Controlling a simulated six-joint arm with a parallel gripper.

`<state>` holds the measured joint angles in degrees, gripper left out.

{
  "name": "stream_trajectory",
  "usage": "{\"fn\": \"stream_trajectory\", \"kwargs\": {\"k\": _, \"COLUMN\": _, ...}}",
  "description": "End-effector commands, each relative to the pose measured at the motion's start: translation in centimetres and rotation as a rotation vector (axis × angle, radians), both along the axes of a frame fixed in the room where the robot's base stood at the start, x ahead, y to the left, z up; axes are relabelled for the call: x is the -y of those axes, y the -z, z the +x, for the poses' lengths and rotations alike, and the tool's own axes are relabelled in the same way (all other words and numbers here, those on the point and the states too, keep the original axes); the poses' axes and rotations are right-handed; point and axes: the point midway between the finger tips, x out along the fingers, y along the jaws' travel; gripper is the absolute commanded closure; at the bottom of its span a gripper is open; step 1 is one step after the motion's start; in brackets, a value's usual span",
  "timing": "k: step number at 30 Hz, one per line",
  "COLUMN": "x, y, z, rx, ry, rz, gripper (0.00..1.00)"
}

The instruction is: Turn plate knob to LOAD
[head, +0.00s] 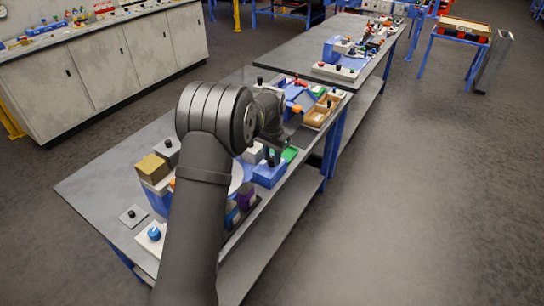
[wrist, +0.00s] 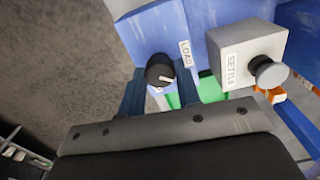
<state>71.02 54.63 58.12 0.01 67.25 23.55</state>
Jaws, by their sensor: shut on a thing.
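The plate knob (wrist: 160,70) is a round black knob with a pale pointer mark, on a blue housing (wrist: 150,30) in the wrist view. A small white LOAD label (wrist: 186,53) sits beside it on the housing. My gripper (wrist: 160,88) has its two dark blue fingers on either side of the knob and is shut on it. The pointer's exact direction is hard to read. In the head view my gripper (head: 272,155) is small and partly hidden by my arm, over the blue housing (head: 268,173); the knob is not clear there.
A grey box labelled SETTLE (wrist: 245,52) with a grey round button (wrist: 270,72) stands close to the right of my gripper in the wrist view. Green and orange parts lie below. The grey bench (head: 100,185) holds several other blocks and knobs. Open floor (head: 400,200) lies to the right.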

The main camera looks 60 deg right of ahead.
Motion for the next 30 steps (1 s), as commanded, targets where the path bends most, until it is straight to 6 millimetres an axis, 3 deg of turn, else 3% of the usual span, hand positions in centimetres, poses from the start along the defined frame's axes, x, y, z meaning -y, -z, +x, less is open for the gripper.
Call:
{"fn": "stream_trajectory", "kwargs": {"k": 15, "x": 0.01, "y": -0.02, "z": 0.02, "rx": 0.000, "ry": -0.460, "rz": -0.001, "gripper": 0.93}}
{"fn": "stream_trajectory", "kwargs": {"k": 30, "x": 0.00, "y": -0.01, "z": 0.02, "rx": 0.000, "ry": -0.672, "rz": -0.001, "gripper": 0.93}}
